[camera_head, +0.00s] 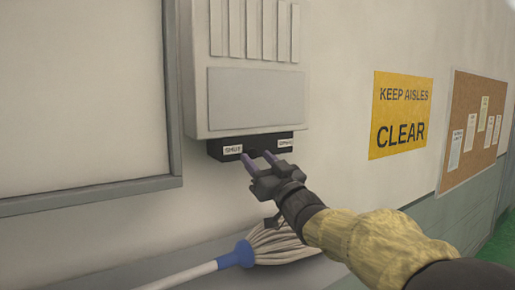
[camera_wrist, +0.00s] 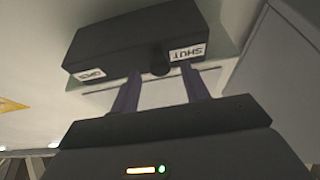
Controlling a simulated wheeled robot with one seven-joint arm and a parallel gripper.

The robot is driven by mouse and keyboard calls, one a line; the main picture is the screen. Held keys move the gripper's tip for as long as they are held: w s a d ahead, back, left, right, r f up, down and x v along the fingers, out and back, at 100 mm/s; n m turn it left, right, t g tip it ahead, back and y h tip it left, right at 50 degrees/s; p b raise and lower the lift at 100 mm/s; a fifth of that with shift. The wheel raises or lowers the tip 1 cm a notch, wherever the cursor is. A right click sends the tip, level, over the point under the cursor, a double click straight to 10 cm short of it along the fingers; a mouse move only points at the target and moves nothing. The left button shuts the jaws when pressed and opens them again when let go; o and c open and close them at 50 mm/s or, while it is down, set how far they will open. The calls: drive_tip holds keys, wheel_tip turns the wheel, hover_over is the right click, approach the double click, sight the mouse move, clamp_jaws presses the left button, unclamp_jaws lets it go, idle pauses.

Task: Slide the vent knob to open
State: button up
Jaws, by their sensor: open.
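A black strip (camera_head: 216,150) runs under a grey vent box (camera_head: 250,95) on the wall. It has a SHUT label (camera_head: 233,149) on the left and an OPEN label (camera_head: 285,143) on the right. In the wrist view the labels look upside down, with SHUT (camera_wrist: 188,53) on the right and OPEN (camera_wrist: 91,75) on the left. A small dark round knob (camera_wrist: 160,65) sits beside the SHUT label. My gripper (camera_head: 257,157) is open, its two purple fingers pointing at the strip. In the wrist view the knob appears between the fingertips; contact cannot be told.
A mop (camera_head: 237,256) with a blue collar lies below the vent box, near my arm. A framed panel (camera_head: 85,95) is on the wall at left. A yellow sign (camera_head: 401,115) and a cork board (camera_head: 473,125) hang at right. The wall between is clear.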

drive_tip(key=shift+w+a+r, duration=0.2)
drive_tip(key=shift+w+a, duration=0.1)
drive_tip(key=shift+w, duration=0.15)
clamp_jaws()
